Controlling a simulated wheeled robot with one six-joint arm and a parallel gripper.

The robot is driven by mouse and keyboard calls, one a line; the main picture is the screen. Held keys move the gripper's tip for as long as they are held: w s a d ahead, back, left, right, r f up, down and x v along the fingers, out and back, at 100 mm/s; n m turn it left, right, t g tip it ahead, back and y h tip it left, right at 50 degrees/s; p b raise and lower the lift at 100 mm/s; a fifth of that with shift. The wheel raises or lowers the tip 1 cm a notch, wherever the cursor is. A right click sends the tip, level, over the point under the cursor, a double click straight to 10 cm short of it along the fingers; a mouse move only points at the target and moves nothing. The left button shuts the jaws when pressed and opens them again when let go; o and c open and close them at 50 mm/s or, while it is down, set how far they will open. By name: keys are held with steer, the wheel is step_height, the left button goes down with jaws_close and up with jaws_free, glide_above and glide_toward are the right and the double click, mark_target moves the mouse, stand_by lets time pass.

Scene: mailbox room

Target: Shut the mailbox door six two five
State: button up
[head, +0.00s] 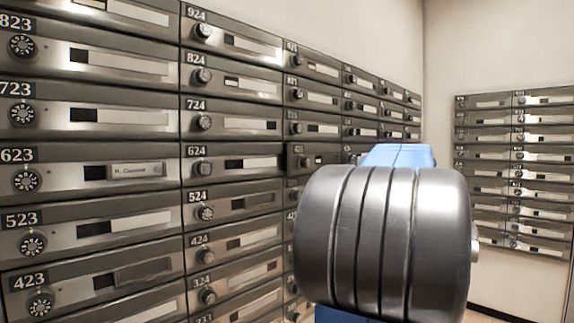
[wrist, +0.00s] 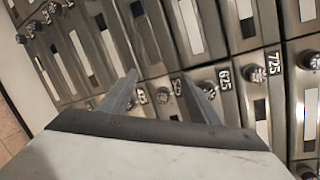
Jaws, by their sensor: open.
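The mailbox door 625 (head: 318,160) is in the third column in the head view. It looks darker than its neighbours and seems slightly ajar, though how far I cannot tell. My arm hides part of it. In the wrist view, the 625 label (wrist: 225,77) shows just right of my gripper's right finger, with its door partly covered by that finger. My gripper (wrist: 157,78) is open and empty, its two fingers pointing towards the mailbox wall. I cannot tell whether a finger touches a door. The fingers are hidden in the head view.
Door 624 (head: 235,164) in the column to the left looks shut. Door 725 (wrist: 262,110) is beside 625 in the wrist view. Another mailbox bank (head: 515,170) stands on the right wall. My arm blocks the lower middle of the head view.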

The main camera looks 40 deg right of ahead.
mark_target(308, 163)
steer(key=s+d+r+m+t+h, duration=0.1)
steer(key=s+d+r, duration=0.2)
steer(key=d, duration=0.2)
steer(key=s+d+r+m+t, duration=0.1)
steer(key=s+d+r+t, duration=0.15)
steer(key=d, duration=0.25)
steer(key=shift+g, duration=0.45)
steer(key=w+a, duration=0.1)
steer(key=w, duration=0.4)
steer(key=w+a, duration=0.1)
steer(key=w, duration=0.5)
steer(key=w+a, duration=0.1)
steer(key=w, duration=0.5)
steer(key=shift+w+a+r, duration=0.2)
steer(key=shift+w, duration=0.05)
